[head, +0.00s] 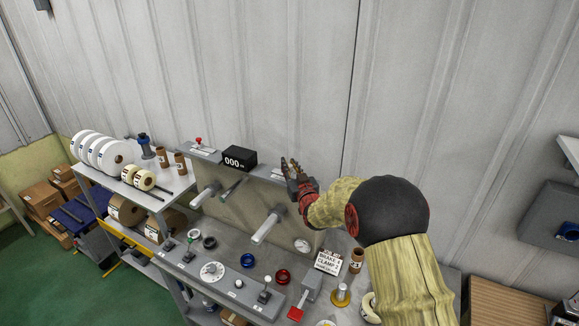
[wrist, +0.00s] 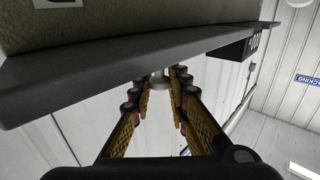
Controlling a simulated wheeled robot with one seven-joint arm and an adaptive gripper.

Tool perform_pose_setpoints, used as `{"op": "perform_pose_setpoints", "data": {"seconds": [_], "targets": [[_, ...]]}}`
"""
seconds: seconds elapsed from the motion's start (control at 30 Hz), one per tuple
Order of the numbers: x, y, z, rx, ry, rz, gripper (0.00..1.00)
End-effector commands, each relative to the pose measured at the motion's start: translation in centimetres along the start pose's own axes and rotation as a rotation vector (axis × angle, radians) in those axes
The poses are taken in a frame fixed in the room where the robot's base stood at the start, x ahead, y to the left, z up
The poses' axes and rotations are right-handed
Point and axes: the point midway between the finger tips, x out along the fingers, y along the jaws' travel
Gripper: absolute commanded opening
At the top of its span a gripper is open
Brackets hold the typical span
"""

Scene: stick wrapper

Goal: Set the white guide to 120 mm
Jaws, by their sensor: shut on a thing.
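My gripper (head: 290,163) is at the right end of the grey top ledge (head: 270,175) of the machine. In the wrist view its fingers (wrist: 158,80) are closed about a small pale rounded piece (wrist: 158,84) at the ledge's edge, which looks like the white guide's knob. In the head view that piece is hidden by my gripper. The black display box (head: 239,158) on the ledge reads 000. It also shows, tilted and cut by the ledge, in the wrist view (wrist: 236,47). No scale for the guide is readable.
A red-topped knob (head: 198,142) stands at the ledge's left end. Bars (head: 267,225) stick out from the panel below. The console in front carries a white dial (head: 212,271), levers and rings. White rolls (head: 103,150) stand on the left shelf. A wall rises close behind.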

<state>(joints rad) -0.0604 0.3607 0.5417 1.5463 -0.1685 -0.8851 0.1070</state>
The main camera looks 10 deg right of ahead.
Motion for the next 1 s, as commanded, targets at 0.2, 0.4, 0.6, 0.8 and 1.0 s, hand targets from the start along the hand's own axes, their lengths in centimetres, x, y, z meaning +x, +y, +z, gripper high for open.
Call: {"op": "perform_pose_setpoints", "data": {"seconds": [0.2,0.4,0.6,0.8,1.0], "targets": [[0.6,-0.7,0.3,-0.001,0.001,-0.002,0.0],[1.4,-1.4,0.4,0.001,0.0,-0.001,0.0],[1.4,-1.4,0.1,0.001,-0.002,0.0,0.0],[1.4,-1.4,0.1,0.001,-0.002,0.0,0.23],[1.4,-1.4,0.1,0.0,-0.001,0.0,0.34]]}}
